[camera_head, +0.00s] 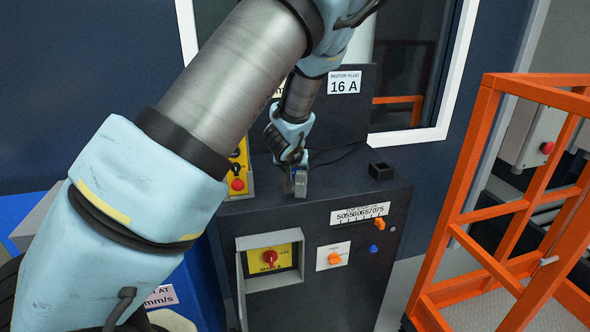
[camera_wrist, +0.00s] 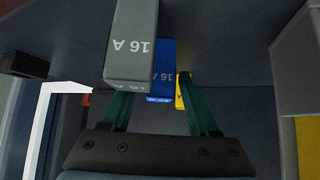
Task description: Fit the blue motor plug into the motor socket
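The blue plug (camera_wrist: 161,62) marked 16 A shows in the wrist view between my gripper's green fingers. A grey block (camera_wrist: 132,42), also marked 16 A, stands beside it and partly hides it and the left finger. In the head view, the grey block (camera_head: 300,184) shows at the cabinet's front edge, and the blue plug is mostly hidden. My gripper (camera_wrist: 158,92) is open, with the fingers apart; I see no contact with the plug. In the head view, my gripper (camera_head: 297,162) points down over the cabinet top. A small black open box (camera_head: 380,169), possibly the motor socket, sits to the right.
The dark cabinet (camera_head: 330,222) carries a red switch (camera_head: 269,257) and orange knobs. A yellow control box (camera_head: 238,170) stands close left of my gripper. A sign reading MOTOR PLUG 16 A (camera_head: 344,83) is behind. Orange railing (camera_head: 470,190) stands right. The cabinet top between gripper and black box looks mostly clear.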

